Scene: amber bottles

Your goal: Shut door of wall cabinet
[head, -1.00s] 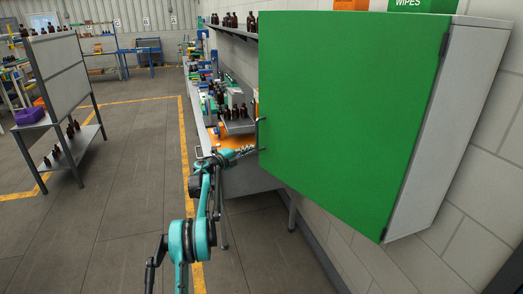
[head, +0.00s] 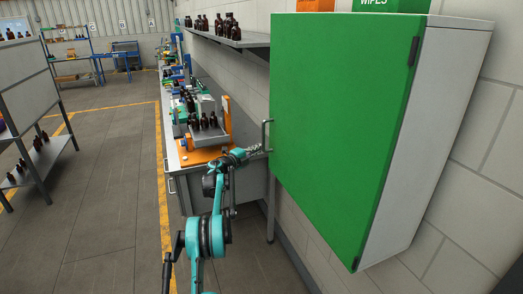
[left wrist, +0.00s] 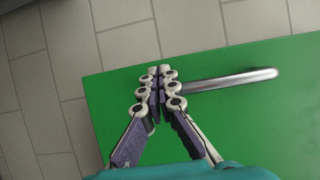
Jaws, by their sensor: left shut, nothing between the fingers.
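The wall cabinet (head: 412,140) is pale grey and hangs on the right wall. Its green door (head: 340,130) faces me, with a dark hinge at its upper right edge. I cannot tell whether a gap remains behind its far left edge. A grey bar handle (head: 264,135) stands on that left edge. My left gripper (head: 262,148) is at the handle, its fingers shut and empty. In the left wrist view the closed fingertips (left wrist: 160,72) lie over the green door (left wrist: 255,130), beside one end of the metal handle (left wrist: 235,78). Contact is unclear. My right gripper is out of view.
A shelf with brown bottles (head: 228,38) is on the wall beyond the cabinet. Below it a long bench holds a tray of bottles (head: 208,128) and an orange mat. A grey rack (head: 40,90) stands at left. The floor between is clear.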

